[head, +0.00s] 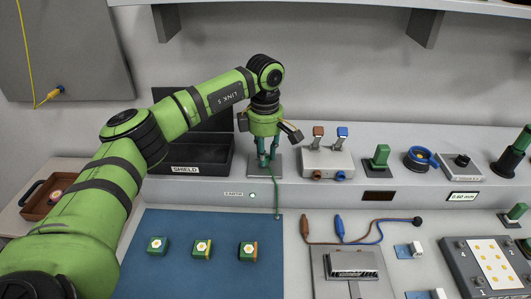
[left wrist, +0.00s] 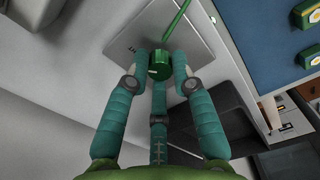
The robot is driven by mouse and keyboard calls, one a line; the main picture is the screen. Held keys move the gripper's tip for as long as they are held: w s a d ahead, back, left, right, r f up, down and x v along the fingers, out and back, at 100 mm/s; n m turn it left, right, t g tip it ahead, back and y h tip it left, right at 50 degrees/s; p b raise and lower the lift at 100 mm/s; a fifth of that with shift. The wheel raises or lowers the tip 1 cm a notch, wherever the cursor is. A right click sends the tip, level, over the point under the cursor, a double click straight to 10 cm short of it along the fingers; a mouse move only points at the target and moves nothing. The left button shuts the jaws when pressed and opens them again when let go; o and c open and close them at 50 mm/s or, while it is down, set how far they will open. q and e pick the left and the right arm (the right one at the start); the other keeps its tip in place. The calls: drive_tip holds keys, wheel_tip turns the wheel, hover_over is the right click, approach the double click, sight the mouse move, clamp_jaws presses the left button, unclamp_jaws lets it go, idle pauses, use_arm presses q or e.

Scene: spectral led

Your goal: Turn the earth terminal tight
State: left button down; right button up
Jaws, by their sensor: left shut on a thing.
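The earth terminal shows as a green round knob (left wrist: 159,65) on a grey square plate (left wrist: 200,38) in the left wrist view. A green lead (left wrist: 177,20) runs away from it. My left gripper (left wrist: 160,72) points down with its teal fingers closed around the knob. In the head view my left gripper (head: 268,160) stands over the plate (head: 292,165) on the raised shelf, and its fingers mostly hide the knob. The green lead (head: 277,205) hangs over the shelf front. My right gripper is out of view.
A black open bin (head: 190,155) marked SHIELD stands close left of the gripper. A box with two switches (head: 327,162) stands to the right. A blue mat (head: 215,275) with three green blocks lies in front.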

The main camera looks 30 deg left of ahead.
use_arm(q)
drive_tip(key=shift+s+a+f+m, duration=0.1)
drive_tip(key=shift+f+m, duration=0.05)
drive_tip(key=shift+m, duration=0.15)
idle(0.4)
drive_tip(key=c, duration=1.1)
unclamp_jaws()
drive_tip(key=shift+o, duration=0.2)
drive_tip(key=shift+a, duration=0.1)
drive_tip(key=shift+r, duration=0.2)
drive_tip(key=shift+r, duration=0.25)
wheel_tip(320, 180, up, 11)
drive_tip(key=shift+r, duration=0.15)
